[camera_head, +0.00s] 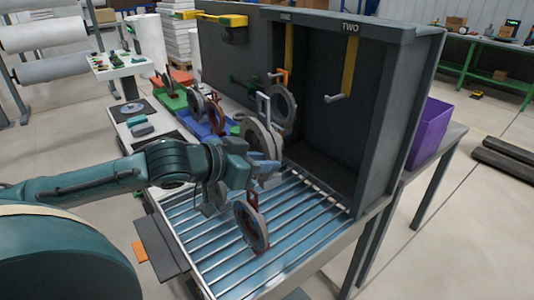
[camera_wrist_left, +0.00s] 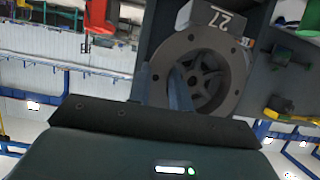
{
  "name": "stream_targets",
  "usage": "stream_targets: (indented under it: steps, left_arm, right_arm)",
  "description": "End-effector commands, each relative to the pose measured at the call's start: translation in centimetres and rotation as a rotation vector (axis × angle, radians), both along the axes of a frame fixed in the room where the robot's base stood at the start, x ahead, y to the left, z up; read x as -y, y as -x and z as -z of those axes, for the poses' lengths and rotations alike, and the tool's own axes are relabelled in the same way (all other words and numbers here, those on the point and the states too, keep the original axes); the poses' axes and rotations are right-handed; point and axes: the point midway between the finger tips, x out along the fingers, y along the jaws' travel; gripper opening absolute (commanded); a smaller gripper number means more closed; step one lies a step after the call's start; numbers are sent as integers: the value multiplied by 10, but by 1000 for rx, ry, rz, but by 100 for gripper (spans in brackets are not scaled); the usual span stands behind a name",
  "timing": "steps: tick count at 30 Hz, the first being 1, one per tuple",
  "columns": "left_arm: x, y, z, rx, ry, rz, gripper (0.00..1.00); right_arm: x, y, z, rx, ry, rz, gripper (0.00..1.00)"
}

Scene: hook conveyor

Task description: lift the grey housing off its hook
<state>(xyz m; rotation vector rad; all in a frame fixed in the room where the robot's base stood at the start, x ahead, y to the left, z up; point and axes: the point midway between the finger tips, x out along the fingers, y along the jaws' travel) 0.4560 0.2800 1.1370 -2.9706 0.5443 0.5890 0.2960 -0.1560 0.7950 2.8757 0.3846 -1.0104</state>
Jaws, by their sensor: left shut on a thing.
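The grey housing (camera_head: 256,136) is a thick round flange in front of the dark cabinet, above the rollers. My left gripper (camera_head: 268,166) is at its lower edge, shut on it, and hides part of it. In the left wrist view the housing (camera_wrist_left: 158,78) fills the upper middle, with bolt holes around its rim and a spoked centre. A grey block marked 27 (camera_wrist_left: 218,20) sits at its top edge. A narrow grey rectangular loop (camera_head: 262,104) rises above the housing in the head view. I cannot tell whether it still touches a hook. My right gripper is not in view.
A yellow bar with an empty peg (camera_head: 336,98) is under TWO. A purple bin (camera_head: 432,132) stands right.

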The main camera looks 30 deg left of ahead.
Motion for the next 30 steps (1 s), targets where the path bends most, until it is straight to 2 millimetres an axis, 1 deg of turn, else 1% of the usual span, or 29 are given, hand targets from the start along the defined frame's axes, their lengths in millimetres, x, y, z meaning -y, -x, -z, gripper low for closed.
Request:
stream_targets:
  steps: [1,4,6,18,30]
  left_arm:
    - [-2,4,-3,-1,2,-2,0]
    - [-7,10,-4,-1,-3,-11,0]
    - [-9,16,0,-1,-3,-10,0]
    - [-22,50,-1,3,-4,-9,0]
    - [-23,52,-3,6,-7,-8,0]
  right_arm:
    - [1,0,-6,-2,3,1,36]
    - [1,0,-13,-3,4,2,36]
    - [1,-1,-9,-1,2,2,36]
    - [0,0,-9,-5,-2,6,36]
    - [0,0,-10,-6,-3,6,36]
